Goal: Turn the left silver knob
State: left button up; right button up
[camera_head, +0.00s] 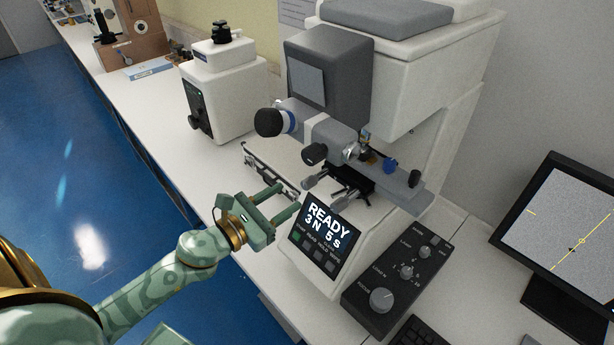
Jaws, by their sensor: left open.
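The hardness tester (345,240) stands on the white bench with a screen reading "READY 3N 5s". Two silver knobs stick out low at the front of its stage, side by side: the left silver knob (311,182) and the right one (336,198). My left gripper (289,198) is open and empty, its two fingers pointing at the left silver knob from the lower left. The fingertips look a short way from it; the exact gap cannot be told. My right gripper is not in view.
A control box (365,310) with several knobs stands right of the screen, and a monitor (560,240) beyond it. A black knob (270,122) juts out above the stage. A smaller white machine (215,95) stands behind. The bench between is clear.

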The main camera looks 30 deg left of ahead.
aim_at(304, 187)
pick_arm(q)
jog(key=p+x, duration=0.1)
jog(key=x, duration=0.7)
jog(key=shift+s, duration=0.1)
grip_shut()
